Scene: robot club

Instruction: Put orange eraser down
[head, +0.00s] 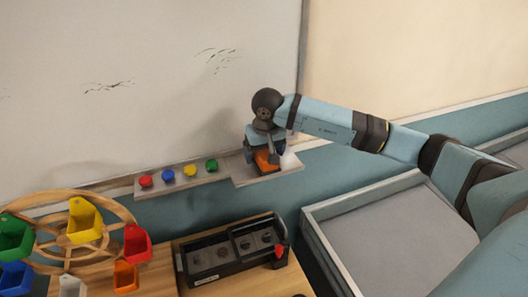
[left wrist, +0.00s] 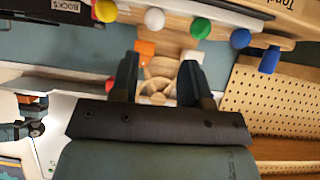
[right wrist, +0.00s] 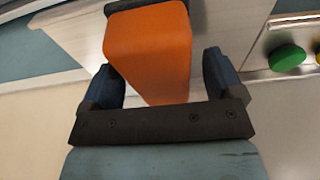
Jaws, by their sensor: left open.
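The orange eraser (head: 266,161) sits on the wider right end of the whiteboard ledge (head: 262,180) in the head view. It fills the middle of the right wrist view (right wrist: 150,50), with a dark part at its far end. My right gripper (head: 265,146) is over it, with its fingers spread on either side. In the right wrist view a gap shows between the eraser and the right finger; contact at the left finger is unclear. My left gripper (left wrist: 158,75) is open and empty in the left wrist view, and out of the head view.
Red, blue, yellow and green (head: 211,165) round pieces line the ledge left of the eraser. Below are a wooden wheel with coloured bins (head: 84,220), a black tray (head: 228,252) on a wooden table, and a grey-topped box (head: 375,235) at right.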

